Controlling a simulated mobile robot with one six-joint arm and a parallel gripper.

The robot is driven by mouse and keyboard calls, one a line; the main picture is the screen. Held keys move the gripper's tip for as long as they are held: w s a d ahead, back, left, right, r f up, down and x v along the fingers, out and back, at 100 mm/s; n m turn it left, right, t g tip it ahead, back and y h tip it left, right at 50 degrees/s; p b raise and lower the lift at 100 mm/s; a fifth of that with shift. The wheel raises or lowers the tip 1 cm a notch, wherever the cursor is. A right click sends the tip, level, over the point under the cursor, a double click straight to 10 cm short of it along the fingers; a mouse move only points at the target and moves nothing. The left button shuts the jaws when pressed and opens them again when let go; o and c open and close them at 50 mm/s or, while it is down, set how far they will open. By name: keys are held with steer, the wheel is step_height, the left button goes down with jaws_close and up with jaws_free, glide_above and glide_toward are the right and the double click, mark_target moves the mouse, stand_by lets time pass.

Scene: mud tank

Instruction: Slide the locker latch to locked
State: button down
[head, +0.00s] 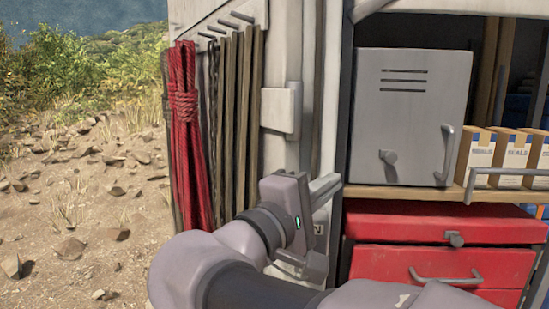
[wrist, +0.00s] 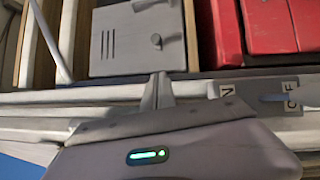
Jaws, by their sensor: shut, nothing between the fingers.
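The locker (head: 412,100) is a grey metal box with vent slots, standing on a wooden shelf. Its door looks closed. A small round-ended knob, apparently the latch (head: 389,157), sits low on the door's left part. An upright handle (head: 448,155) is at the right edge. In the wrist view the locker (wrist: 120,58) appears turned, with the latch (wrist: 156,40) right of the vents. My gripper (wrist: 162,78) is shut and empty. It is left of and below the locker in the head view, apart from the latch. I cannot tell the locked side.
A red drawer cabinet (head: 430,260) is below the shelf (head: 410,196). Boxes of seals (head: 513,150) stand right of the locker behind a rail. A post with an ON/OFF label (wrist: 258,87) is close to my gripper. Red rope (head: 184,130) and straps hang at left.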

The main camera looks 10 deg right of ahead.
steer(key=p, duration=0.2)
glide_toward(384, 154)
steer(key=w, duration=0.3)
steer(key=d, duration=0.2)
steer(key=d+p, duration=0.1)
steer(key=shift+s+d+r, duration=0.25)
steer(key=shift+s+d, duration=0.05)
steer(key=shift+s, duration=0.05)
steer(key=shift+w, duration=0.1)
steer(key=shift+a+f, duration=0.1)
